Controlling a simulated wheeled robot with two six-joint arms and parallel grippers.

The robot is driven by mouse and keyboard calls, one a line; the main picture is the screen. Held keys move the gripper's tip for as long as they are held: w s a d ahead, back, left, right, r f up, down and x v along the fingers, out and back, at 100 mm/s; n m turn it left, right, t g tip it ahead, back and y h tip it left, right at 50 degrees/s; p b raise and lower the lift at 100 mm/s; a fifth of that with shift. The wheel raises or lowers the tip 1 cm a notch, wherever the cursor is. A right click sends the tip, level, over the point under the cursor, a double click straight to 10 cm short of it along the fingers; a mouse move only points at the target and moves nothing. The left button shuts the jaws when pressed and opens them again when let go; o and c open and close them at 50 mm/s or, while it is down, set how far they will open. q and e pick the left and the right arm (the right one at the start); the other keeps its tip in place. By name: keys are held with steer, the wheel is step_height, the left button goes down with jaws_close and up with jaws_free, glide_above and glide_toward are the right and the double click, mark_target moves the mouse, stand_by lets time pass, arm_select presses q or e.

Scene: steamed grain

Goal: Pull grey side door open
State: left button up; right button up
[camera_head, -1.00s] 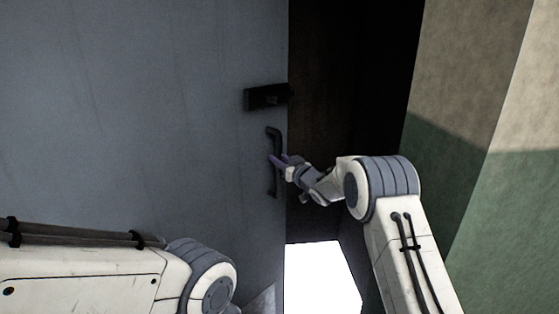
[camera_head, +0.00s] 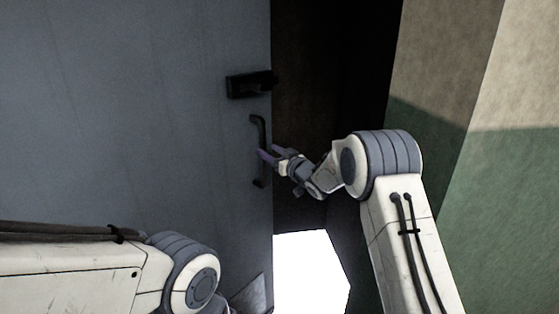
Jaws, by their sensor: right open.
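The grey side door (camera_head: 130,110) fills the left half of the head view and stands ajar, with a dark gap along its right edge. A black vertical pull handle (camera_head: 261,126) is fixed near that edge. My right gripper (camera_head: 267,156) is open at the middle of the handle, with its purple fingertips at the bar. I cannot tell whether they touch it. My left arm shows at the bottom left, but its gripper is out of view.
A black lock box (camera_head: 250,84) sits on the door above the handle. A bright white opening (camera_head: 310,272) shows low in the gap. A beige and green wall (camera_head: 440,130) stands to the right, close to my right arm.

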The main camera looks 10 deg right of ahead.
steer(key=b+v, duration=0.1)
steer(key=v, duration=0.5)
steer(key=shift+s, duration=0.3)
steer(key=shift+d, duration=0.15)
steer(key=s+a+g+h+p, duration=0.1)
steer(key=s+a+g+h, duration=0.25)
steer(key=s, duration=0.35)
steer(key=s+a+g+h+p, duration=0.2)
steer(key=s+a, duration=0.2)
steer(key=s, duration=0.4)
steer(key=s+f+g, duration=0.1)
steer(key=s+g, duration=0.2)
steer(key=s, duration=0.8)
steer(key=s+d+f+n+g+h+p, duration=0.1)
steer(key=s+g, duration=0.3)
steer(key=s, duration=0.7)
steer(key=s+d+f+g+h+p, duration=0.1)
steer(key=s+f+g, duration=0.1)
steer(key=s, duration=1)
steer(key=shift+d+f+n+g, duration=0.3)
steer(key=shift+f+g, duration=0.1)
steer(key=shift+g, duration=0.25)
